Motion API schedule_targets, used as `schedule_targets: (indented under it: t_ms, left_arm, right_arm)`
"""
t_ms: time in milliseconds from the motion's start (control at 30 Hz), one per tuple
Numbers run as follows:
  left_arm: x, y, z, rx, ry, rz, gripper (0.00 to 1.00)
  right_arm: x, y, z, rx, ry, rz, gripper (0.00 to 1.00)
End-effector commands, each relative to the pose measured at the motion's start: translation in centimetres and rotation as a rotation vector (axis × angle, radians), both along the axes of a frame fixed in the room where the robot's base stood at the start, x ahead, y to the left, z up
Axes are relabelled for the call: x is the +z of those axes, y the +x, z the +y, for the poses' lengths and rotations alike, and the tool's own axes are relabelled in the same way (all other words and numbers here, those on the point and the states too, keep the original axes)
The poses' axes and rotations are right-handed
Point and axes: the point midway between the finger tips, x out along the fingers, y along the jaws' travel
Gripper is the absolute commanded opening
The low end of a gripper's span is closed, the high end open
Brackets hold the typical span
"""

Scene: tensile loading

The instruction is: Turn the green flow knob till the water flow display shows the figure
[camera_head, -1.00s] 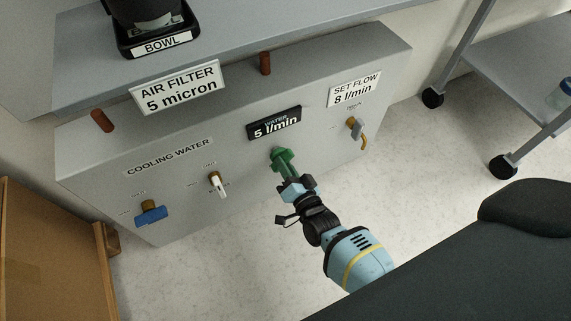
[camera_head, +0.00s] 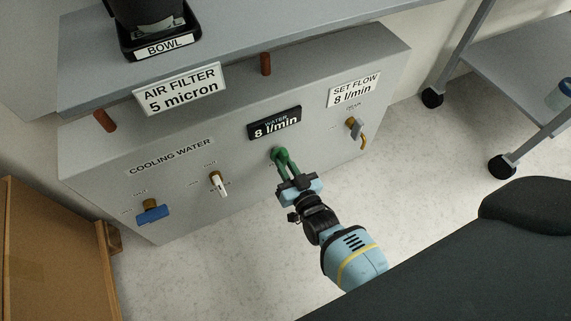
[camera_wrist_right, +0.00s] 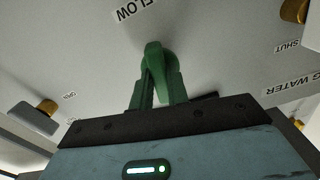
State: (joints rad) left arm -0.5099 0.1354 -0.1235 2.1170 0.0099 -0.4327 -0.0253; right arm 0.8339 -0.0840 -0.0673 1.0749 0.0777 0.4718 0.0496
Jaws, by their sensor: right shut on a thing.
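The green flow knob (camera_head: 277,153) sits on the front of the grey cooling water panel (camera_head: 110,165), below the water display (camera_head: 274,123). The display reads 8 l/min. A white sign (camera_head: 354,90) to its right says SET FLOW 8 l/min. My right gripper (camera_head: 285,163) has its green fingers shut on the knob. In the right wrist view the knob (camera_wrist_right: 154,60) stands between the two fingers of the gripper (camera_wrist_right: 158,92), partly covered by them. My left gripper is in neither view.
A blue-handled valve (camera_head: 152,212) and a white-handled valve (camera_head: 218,184) are left of the knob. A grey-handled drain valve (camera_head: 355,128) is to the right. A wheeled trolley (camera_head: 510,75) stands at the right. A brown wooden cabinet (camera_head: 50,255) is at the lower left.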

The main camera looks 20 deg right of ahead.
Motion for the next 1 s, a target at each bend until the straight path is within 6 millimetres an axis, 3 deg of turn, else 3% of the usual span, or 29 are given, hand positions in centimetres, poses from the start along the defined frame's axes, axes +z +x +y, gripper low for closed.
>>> schedule_targets:
  t_ms: [433,467,600,1000]
  left_arm:
    - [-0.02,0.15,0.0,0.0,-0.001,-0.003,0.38]
    - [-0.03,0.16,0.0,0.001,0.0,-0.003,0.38]
    - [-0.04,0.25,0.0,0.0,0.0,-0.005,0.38]
    - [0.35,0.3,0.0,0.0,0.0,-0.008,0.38]
  right_arm:
    - [-0.08,-0.09,-0.06,-0.001,-0.008,0.001,0.0]
    - [-0.07,-0.09,-0.06,-0.001,-0.008,0.0,0.2]
    - [-0.05,-0.06,-0.04,-0.001,-0.008,0.0,0.38]
    - [0.07,-0.9,-0.05,0.0,-0.007,0.0,0.38]
